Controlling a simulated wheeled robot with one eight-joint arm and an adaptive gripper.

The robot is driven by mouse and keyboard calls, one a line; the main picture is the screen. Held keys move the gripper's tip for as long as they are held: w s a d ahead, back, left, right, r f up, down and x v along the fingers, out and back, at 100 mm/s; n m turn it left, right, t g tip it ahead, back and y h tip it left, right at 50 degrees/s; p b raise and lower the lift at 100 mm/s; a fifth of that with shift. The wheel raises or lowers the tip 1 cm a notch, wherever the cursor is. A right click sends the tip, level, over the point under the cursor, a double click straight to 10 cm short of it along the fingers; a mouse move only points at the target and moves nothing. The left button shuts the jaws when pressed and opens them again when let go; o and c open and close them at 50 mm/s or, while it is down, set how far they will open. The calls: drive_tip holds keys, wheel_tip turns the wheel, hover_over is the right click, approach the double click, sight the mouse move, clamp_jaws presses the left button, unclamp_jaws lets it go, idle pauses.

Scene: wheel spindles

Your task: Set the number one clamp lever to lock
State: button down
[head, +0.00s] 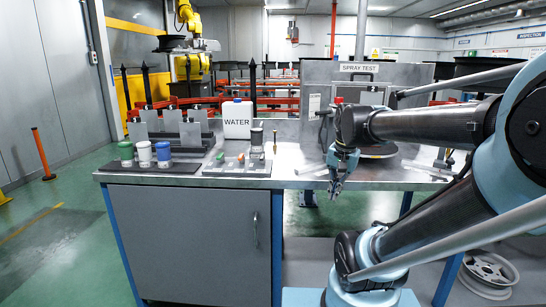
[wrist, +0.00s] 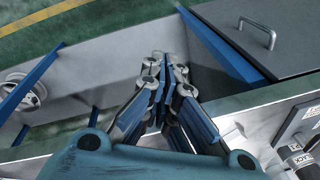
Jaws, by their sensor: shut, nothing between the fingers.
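My gripper (head: 336,188) hangs just in front of the bench's front edge, right of the grey cabinet, pointing down. In the wrist view my gripper (wrist: 165,72) has its fingers together with nothing between them. They point down past the bench edge toward the floor and blue frame. I cannot make out a numbered clamp lever or its lock mark in either view. My arm covers part of the spray test station (head: 362,69) on the right of the bench.
The steel bench (head: 285,178) carries a white water container (head: 238,119), lidded cups (head: 144,154) on a dark mat, and a grey tray (head: 240,170) of small parts. A partly cut-off label (wrist: 302,160) shows at the right of the wrist view. A wheel (head: 488,270) lies low at right.

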sight(262, 160)
drive_tip(key=w+a+r+m+g+y, duration=0.1)
drive_tip(key=w+a+r+m, duration=0.5)
drive_tip(key=w, duration=0.4)
drive_tip(key=w+a+r+m, duration=0.6)
drive_tip(key=w+a+r, duration=0.2)
drive_tip(key=w, duration=0.2)
drive_tip(key=shift+a+m+g+y, duration=0.25)
drive_tip(key=shift+m+g+y, duration=0.05)
drive_tip(key=shift+g+y, duration=0.1)
drive_tip(key=shift+r, duration=0.1)
drive_tip(key=x, duration=1)
drive_tip(key=shift+a, duration=2)
drive_tip(key=shift+d, duration=0.1)
drive_tip(key=shift+s, duration=0.1)
